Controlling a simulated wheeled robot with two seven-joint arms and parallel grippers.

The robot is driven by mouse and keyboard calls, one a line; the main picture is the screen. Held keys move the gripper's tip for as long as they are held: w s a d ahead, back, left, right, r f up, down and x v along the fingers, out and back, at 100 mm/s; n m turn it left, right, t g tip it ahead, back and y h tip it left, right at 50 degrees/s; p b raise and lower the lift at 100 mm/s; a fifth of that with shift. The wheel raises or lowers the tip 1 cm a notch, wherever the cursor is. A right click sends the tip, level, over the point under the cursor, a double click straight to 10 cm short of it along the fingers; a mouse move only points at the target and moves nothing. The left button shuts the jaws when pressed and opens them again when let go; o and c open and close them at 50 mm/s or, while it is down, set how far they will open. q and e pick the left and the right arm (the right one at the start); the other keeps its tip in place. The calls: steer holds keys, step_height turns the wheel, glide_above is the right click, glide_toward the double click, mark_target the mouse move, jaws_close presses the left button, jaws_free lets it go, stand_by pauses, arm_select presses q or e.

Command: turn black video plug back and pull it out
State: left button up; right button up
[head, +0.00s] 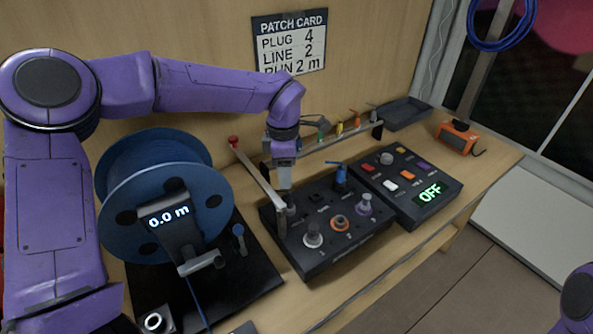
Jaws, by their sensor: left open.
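My left gripper (286,203) points down over the left side of a black socket panel (352,246). The black video plug does not show clearly; the dark shapes at the fingertips are too small to tell apart, and the gripper covers that spot. On the panel stand a blue plug (340,178) at the back, and grey (313,237), orange (340,223) and purple (364,204) round fittings along the front. My right gripper is not in view.
A blue cable drum (120,175) with a "0.0 m" display stands left. A pale bar (258,172) with a red end runs close beside my left gripper. A button box (432,193) reading "OFF" stands right of the panel. A rack with coloured plugs (339,128) is behind.

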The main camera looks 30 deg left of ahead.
mark_target(290, 196)
arm_select(q)
steer(key=f, duration=0.2)
steer(key=w+f+p, duration=0.1)
steer(key=f, duration=0.2)
steer(key=w+f, duration=0.1)
steer(key=f, duration=0.2)
steer(key=shift+w+p, duration=0.1)
steer(key=shift+p, duration=0.2)
steer(key=shift+s+f, duration=0.15)
steer(key=shift+f, duration=0.4)
steer(key=shift+s+f, duration=0.15)
steer(key=shift+f, duration=0.35)
steer(key=shift+s+f, duration=0.1)
steer(key=shift+f, duration=0.2)
steer(key=shift+w+f, duration=0.2)
steer(key=shift+f, duration=0.1)
steer(key=shift+s, duration=0.1)
jaws_close()
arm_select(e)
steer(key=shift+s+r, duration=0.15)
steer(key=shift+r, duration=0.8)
